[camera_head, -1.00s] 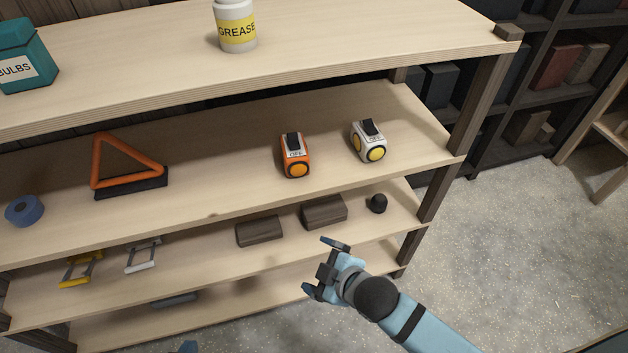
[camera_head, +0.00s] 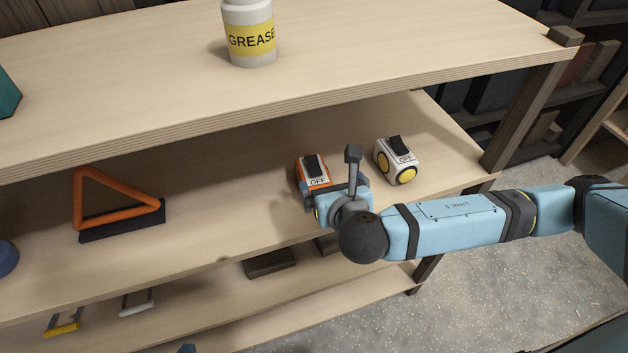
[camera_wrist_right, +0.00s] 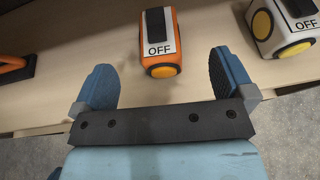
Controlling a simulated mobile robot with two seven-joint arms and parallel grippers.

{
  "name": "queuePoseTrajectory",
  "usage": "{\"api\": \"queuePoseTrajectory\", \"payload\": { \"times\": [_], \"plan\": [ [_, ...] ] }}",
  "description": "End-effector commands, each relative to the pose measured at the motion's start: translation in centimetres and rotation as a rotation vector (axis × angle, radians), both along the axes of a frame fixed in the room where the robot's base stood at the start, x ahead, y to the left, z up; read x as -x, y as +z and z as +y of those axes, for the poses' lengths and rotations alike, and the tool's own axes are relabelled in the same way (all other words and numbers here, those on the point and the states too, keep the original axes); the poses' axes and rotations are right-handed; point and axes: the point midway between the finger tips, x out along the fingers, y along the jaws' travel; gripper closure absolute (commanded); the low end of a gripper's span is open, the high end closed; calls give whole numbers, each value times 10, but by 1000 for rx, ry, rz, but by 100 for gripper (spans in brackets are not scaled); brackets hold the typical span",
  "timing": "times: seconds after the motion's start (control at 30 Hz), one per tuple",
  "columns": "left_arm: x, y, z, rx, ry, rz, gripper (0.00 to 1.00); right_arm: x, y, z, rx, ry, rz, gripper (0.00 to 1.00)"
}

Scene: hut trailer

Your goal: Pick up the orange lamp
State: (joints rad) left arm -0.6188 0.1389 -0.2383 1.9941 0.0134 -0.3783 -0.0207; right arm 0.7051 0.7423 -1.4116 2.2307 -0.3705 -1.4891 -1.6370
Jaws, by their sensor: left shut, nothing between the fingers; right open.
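The orange lamp (camera_head: 313,169), with a white OFF label and black switch, stands on the middle shelf, its lower front hidden by my right gripper in the head view. In the right wrist view the lamp (camera_wrist_right: 160,42) shows its front between and just beyond the fingertips, with a gap on each side. My right gripper (camera_head: 329,180) is open and empty, right in front of the lamp; its two fingers show in the wrist view (camera_wrist_right: 163,75). Only a small blue tip of my left gripper (camera_head: 187,348) shows at the bottom edge; it is shut and empty.
A white lamp with yellow discs (camera_head: 397,160) stands close to the right of the orange one. An orange triangle on a black base (camera_head: 120,210) is to the left. The upper shelf (camera_head: 400,45), bearing a grease jar (camera_head: 249,35), overhangs behind.

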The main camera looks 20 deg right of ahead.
Motion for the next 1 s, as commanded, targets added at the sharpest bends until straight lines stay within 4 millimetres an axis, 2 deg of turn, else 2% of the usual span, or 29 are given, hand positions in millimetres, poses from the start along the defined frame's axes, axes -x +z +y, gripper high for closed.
{"api": "queuePoseTrajectory", "payload": {
  "times": [0.1, 0.3, 0.53, 0.8, 1.0],
  "plan": [
    [-1, 2, 1, -1, 2, -1, 100, -24, -9, -1, 0, -3, -1, 0],
    [-3, 4, 2, -3, 3, -5, 100, -53, -22, -2, -4, -2, 1, 0],
    [-3, 6, 2, -3, 3, -5, 100, -67, -30, 0, -4, -1, 2, 0],
    [-3, 10, 2, -3, 3, -5, 100, -101, -48, 2, -5, -1, 2, 0],
    [-3, 10, 2, -3, 3, -5, 100, -106, -51, 1, -5, -1, 3, 0]
  ]
}}
